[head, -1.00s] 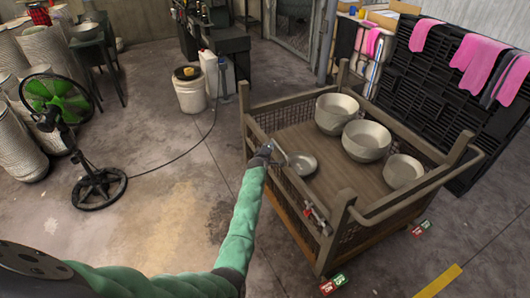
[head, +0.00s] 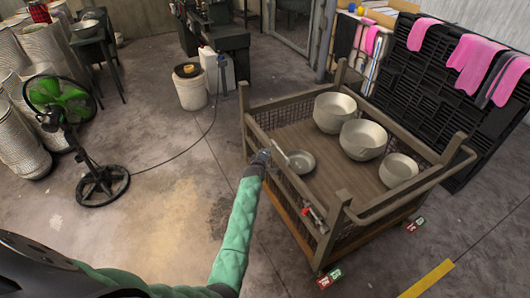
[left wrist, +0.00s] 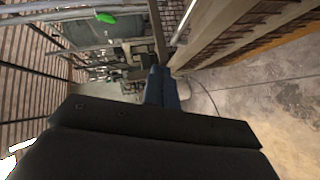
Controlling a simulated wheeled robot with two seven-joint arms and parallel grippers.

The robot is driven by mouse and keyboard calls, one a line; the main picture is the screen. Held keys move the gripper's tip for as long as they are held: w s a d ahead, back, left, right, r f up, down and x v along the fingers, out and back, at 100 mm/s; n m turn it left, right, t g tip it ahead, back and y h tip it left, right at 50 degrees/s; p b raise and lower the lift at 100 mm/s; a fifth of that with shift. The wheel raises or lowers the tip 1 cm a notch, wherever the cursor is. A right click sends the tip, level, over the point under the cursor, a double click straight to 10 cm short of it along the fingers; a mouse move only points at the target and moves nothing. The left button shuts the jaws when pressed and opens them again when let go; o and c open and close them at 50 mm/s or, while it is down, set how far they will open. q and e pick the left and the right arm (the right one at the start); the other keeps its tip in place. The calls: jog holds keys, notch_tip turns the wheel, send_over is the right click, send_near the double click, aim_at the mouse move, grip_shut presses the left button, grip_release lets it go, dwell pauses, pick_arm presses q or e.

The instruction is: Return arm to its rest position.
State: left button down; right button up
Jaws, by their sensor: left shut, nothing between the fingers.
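My left arm, in a green sleeve, reaches in from the lower left of the head view. My left gripper (head: 262,156) is at the near-left side of the crate (head: 257,134), by its upper rail, shut and empty. It also shows in the left wrist view (left wrist: 160,75), with its fingers together and a crate rail beside it. A small shallow bowl (head: 301,162) lies inside the crate, just right of the gripper and apart from it. My right gripper is not in view.
Larger bowls (head: 335,111) stand deeper in the crate. A green fan (head: 57,97) on a black stand is at the left, its cord crossing the floor. A white bucket (head: 189,92) stands behind.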

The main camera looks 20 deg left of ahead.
pick_arm(q)
jog(key=shift+s+d+r+p, duration=0.1)
jog(key=shift+s+r+p, duration=0.2)
jog(key=shift+s, duration=0.3)
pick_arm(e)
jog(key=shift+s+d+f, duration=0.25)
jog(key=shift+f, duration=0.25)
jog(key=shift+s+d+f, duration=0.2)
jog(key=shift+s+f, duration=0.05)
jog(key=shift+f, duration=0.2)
pick_arm(q)
jog(key=shift+m, duration=0.3)
